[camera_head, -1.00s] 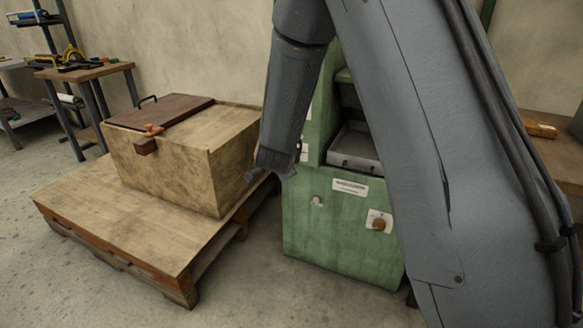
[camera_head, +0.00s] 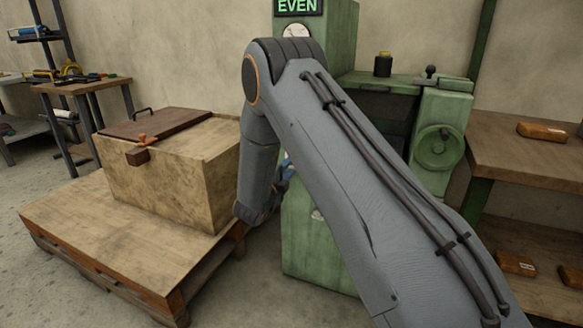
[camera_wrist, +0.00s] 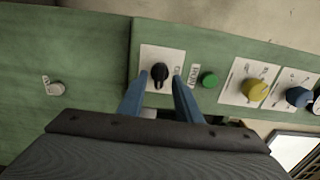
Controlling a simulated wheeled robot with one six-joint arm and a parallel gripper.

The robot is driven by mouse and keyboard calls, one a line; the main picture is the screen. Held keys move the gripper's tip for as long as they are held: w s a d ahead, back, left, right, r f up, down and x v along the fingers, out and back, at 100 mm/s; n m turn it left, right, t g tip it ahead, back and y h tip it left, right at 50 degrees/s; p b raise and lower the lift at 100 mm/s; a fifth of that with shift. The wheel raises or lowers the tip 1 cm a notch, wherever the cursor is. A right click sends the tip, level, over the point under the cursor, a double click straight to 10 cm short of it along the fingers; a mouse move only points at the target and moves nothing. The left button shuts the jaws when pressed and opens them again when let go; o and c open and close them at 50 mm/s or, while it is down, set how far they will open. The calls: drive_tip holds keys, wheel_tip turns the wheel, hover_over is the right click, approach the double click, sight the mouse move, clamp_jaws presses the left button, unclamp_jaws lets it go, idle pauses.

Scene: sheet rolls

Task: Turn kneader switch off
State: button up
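The green machine (camera_head: 302,240) stands behind my arm in the head view; its front is mostly hidden. In the wrist view its green panel (camera_wrist: 95,45) carries a black rotary switch (camera_wrist: 159,72) on a white plate. The label beside it is too small to read, so I cannot tell if this is the kneader switch. My gripper (camera_wrist: 160,80) is open, its two blue fingers apart, one on each side of the black switch. I cannot tell whether they touch it. In the head view only a bit of blue at the gripper shows beside the machine.
On the panel, a green button (camera_wrist: 209,79), a yellow knob (camera_wrist: 257,89) and a blue knob (camera_wrist: 297,96) lie to the right; a pale toggle (camera_wrist: 54,87) lies left. A wooden chest (camera_head: 170,175) on a pallet (camera_head: 95,235) stands left. A workbench (camera_head: 520,155) stands right.

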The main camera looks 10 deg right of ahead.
drive_tip(key=shift+x, duration=1.1)
clamp_jaws()
